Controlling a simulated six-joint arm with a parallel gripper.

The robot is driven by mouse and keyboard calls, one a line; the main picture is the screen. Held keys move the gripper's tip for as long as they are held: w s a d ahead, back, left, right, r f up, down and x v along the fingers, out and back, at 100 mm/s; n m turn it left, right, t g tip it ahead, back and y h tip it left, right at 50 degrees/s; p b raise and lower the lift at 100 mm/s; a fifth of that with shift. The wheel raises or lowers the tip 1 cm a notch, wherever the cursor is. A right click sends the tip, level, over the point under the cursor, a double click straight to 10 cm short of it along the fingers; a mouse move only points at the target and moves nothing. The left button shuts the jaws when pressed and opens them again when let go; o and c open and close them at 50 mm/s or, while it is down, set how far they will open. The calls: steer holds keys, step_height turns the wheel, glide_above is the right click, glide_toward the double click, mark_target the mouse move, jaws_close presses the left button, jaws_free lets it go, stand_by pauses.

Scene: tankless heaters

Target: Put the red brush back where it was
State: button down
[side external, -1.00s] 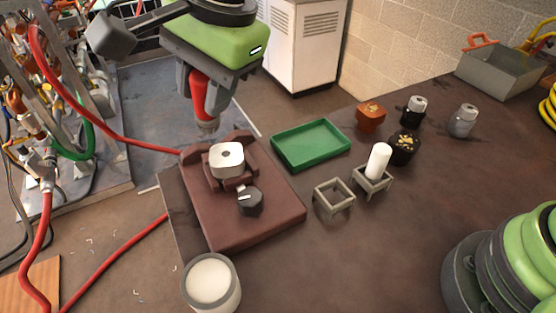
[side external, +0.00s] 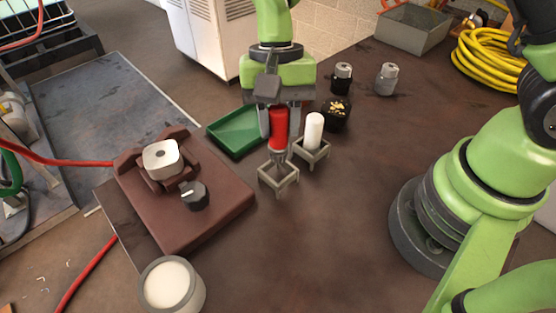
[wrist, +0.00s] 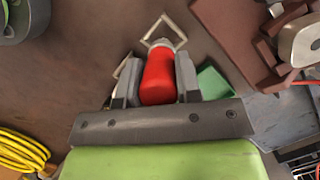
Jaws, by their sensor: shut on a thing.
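My gripper (side external: 279,126) is shut on the red brush (side external: 279,138), held upright with its grey bristle end down. The brush's lower end is at or just above the grey square holder (side external: 279,190); I cannot tell whether it is inside. In the wrist view, the red brush (wrist: 159,78) sits between the jaws of my gripper (wrist: 160,75), and its grey end overlaps the near side of the square holder (wrist: 151,27). A second holder (side external: 313,157), just behind to the right, has an upright white cylinder (side external: 314,130) in it.
A green tray (side external: 214,137) stands close behind left. A brown fixture (side external: 225,205) with a white block and black knob is at left. A white-filled cup (side external: 171,286) stands in front. Dark and grey jars (side external: 386,80) are at back right. The table's right middle is clear.

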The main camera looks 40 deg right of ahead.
mark_target(278, 152)
step_height(278, 152, down, 7)
steer(key=shift+r, duration=0.2)
stand_by(0.3)
steer(key=c, duration=0.8)
jaws_free()
steer(key=shift+f, duration=0.1)
